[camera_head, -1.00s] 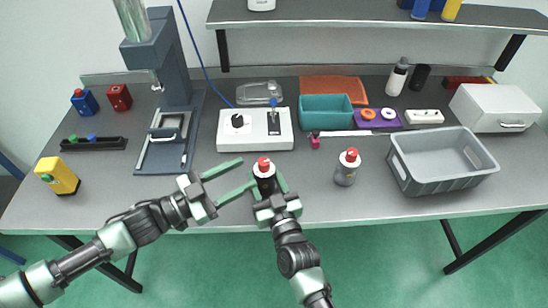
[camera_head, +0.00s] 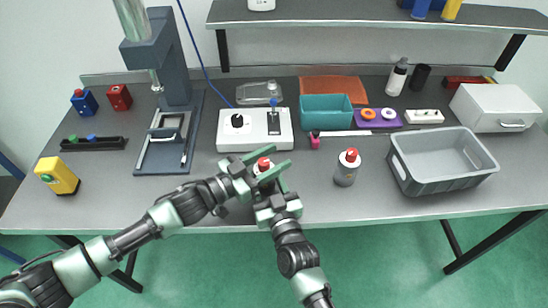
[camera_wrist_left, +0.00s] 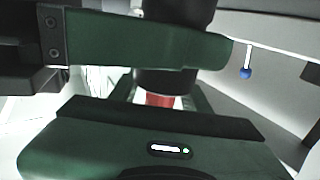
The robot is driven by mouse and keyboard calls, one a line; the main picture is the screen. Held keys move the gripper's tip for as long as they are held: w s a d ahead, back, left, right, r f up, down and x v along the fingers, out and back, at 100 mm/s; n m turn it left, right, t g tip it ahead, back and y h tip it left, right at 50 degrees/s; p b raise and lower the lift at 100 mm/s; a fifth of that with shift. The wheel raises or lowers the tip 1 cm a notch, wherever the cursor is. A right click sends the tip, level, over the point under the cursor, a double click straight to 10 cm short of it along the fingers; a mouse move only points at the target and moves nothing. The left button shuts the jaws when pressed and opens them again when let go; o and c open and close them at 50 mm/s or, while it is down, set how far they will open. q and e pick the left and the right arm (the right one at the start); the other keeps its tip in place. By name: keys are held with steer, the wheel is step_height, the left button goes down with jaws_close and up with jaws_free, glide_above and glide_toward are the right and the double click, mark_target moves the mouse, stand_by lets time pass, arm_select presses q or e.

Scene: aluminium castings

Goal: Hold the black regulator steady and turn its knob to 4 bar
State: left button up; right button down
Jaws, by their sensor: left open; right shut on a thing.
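The black regulator (camera_head: 264,171) stands near the table's front edge, its red knob (camera_head: 264,161) on top. Its lower body is mostly hidden by my grippers in the head view. My right gripper (camera_head: 268,188) is shut on the regulator's body from the front. My left gripper (camera_head: 279,157) is open at knob height, its fingers on either side of the knob; I cannot tell whether they touch it. In the left wrist view a dark body and a red part (camera_wrist_left: 160,99) show between the left fingers. The knob's scale is unreadable.
A grey red-topped regulator (camera_head: 346,168) stands to the right, with a grey crate (camera_head: 440,185) beyond it. A white box with a dial (camera_head: 255,140) stands close behind my grippers. A dark press (camera_head: 172,130) stands at the left.

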arm_select(q)
steer(key=shift+w+d, duration=0.1)
jaws_close()
steer(key=shift+d+r+m+g+h, duration=0.1)
steer(key=shift+m+g+h, duration=0.2)
steer(key=shift+g, duration=0.1)
steer(key=shift+s+d+m+g+h, duration=0.1)
steer(key=shift+s+m+g+h, duration=0.25)
steer(key=shift+m+g, duration=1.45)
steer(key=shift+s+m+g+h, duration=0.35)
steer(key=shift+m+g, duration=0.7)
steer(key=shift+g, duration=1.5)
steer(key=shift+s+d+m+g+h, duration=0.1)
steer(key=shift+s+m+g+h, duration=0.25)
steer(key=shift+m+g, duration=1.45)
steer(key=shift+s+a+g, duration=0.1)
steer(key=shift+g, duration=0.55)
steer(key=shift+n, duration=0.25)
